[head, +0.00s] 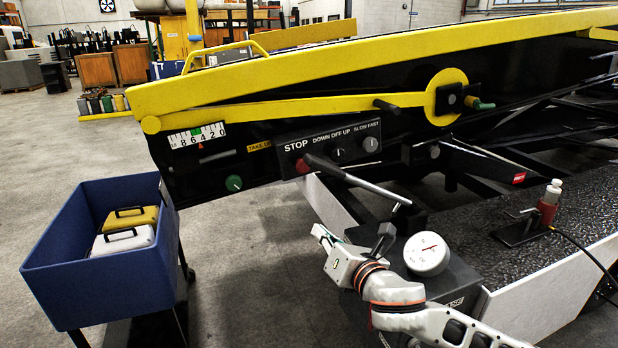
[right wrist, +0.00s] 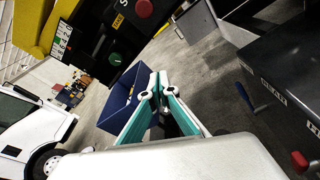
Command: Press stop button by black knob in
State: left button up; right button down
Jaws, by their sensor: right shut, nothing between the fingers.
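The red stop button (head: 302,166) sits under the white word STOP on the black control panel (head: 325,143) on the loader's side. It also shows at the top of the right wrist view (right wrist: 145,8). My right gripper (head: 318,231) is below the panel, apart from the button. Its teal fingers (right wrist: 158,85) are shut and empty. My left gripper is not in view.
A blue bin (head: 100,270) holding a yellow and a white case stands at left. A green knob (head: 234,183) is left of the panel. A white round gauge (head: 427,254) is beside my right wrist. A red-and-white bottle (head: 549,203) stands on the textured deck.

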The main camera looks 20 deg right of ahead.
notch_tip(320, 180, up, 8)
jog(key=w+d+n+t+h, duration=0.1)
jog(key=d+n, duration=0.2)
jog(key=n, duration=0.1)
jog(key=shift+n+t, duration=0.3)
jog(key=shift+t, duration=0.1)
jog(key=shift+w+a, duration=0.1)
jog(key=b, duration=0.2)
send_near(305, 167)
jog(key=w, duration=0.5)
jog(key=shift+w+a, duration=0.2)
jog(key=shift+w, duration=0.7)
